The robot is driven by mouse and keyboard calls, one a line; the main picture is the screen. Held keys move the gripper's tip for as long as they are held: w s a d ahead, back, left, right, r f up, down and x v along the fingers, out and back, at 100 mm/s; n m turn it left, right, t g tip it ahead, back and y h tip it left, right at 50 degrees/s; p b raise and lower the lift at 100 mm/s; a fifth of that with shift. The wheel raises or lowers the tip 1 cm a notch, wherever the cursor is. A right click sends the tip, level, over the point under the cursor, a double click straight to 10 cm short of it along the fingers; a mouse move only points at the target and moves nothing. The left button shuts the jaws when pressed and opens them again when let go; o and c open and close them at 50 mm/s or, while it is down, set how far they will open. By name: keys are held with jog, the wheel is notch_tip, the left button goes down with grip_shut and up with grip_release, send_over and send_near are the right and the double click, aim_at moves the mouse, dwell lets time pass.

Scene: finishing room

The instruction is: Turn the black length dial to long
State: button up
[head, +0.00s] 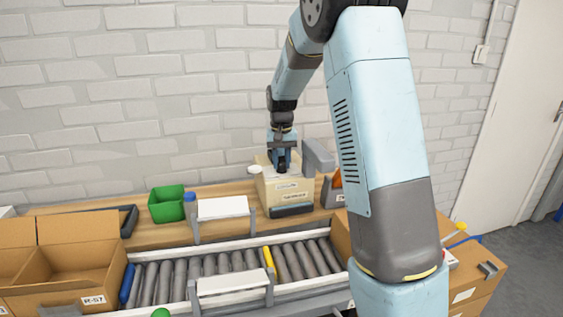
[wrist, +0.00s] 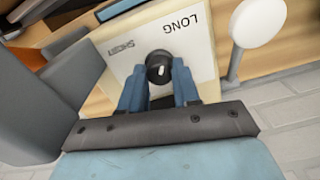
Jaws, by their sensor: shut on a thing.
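The black length dial (wrist: 159,66) is on the top face of a cream box-shaped machine (head: 287,190), with a short white mark on the dial. The words LONG (wrist: 180,22) and SHORT (wrist: 122,48) are printed beyond it in the wrist view, LONG to the right of SHORT. My gripper (wrist: 158,76) points down at the dial, its two blue fingers on either side, shut on it. In the head view my gripper (head: 282,165) is over the machine's top and the dial is hidden. Which word the mark points at is hard to tell.
A white round disc on a stem (wrist: 258,22) stands beside the machine. A grey upright part (head: 318,156) is on its other side. A green bin (head: 166,204) is on the wooden bench. A roller conveyor (head: 210,266) and an open cardboard box (head: 80,238) are in front.

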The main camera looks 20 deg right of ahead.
aim_at(281, 163)
jog(key=shift+w+m, duration=0.1)
jog(key=shift+m, duration=1)
jog(key=shift+r, duration=0.1)
jog(key=o, duration=1.1)
jog(key=shift+c, duration=0.2)
notch_tip(281, 163, up, 14)
jog(key=shift+f, duration=0.25)
